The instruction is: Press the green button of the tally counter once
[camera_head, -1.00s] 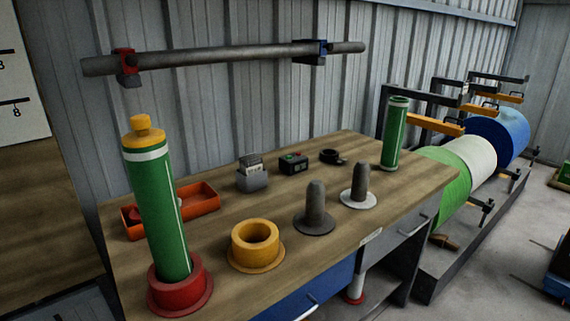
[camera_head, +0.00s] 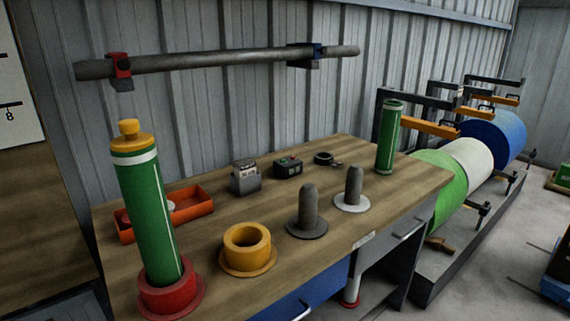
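The tally counter appears to be the small dark box (camera_head: 288,167) on the wooden workbench, toward the back and near its middle. A green button (camera_head: 283,162) shows on its top, with a red spot beside it on the right. Any digits on it are too small to read. A grey box-shaped device (camera_head: 245,178) with a pale top stands just left of it. My gripper is not in view, and nothing touches the counter.
On the workbench (camera_head: 330,243), a black ring-shaped item (camera_head: 324,158) lies right of the counter. Two grey posts (camera_head: 308,205) (camera_head: 353,184), a yellow ring (camera_head: 247,254) and a tall green cylinder (camera_head: 152,217) stand nearer. An orange tray (camera_head: 190,203) is left. A wall bar (camera_head: 220,59) hangs above.

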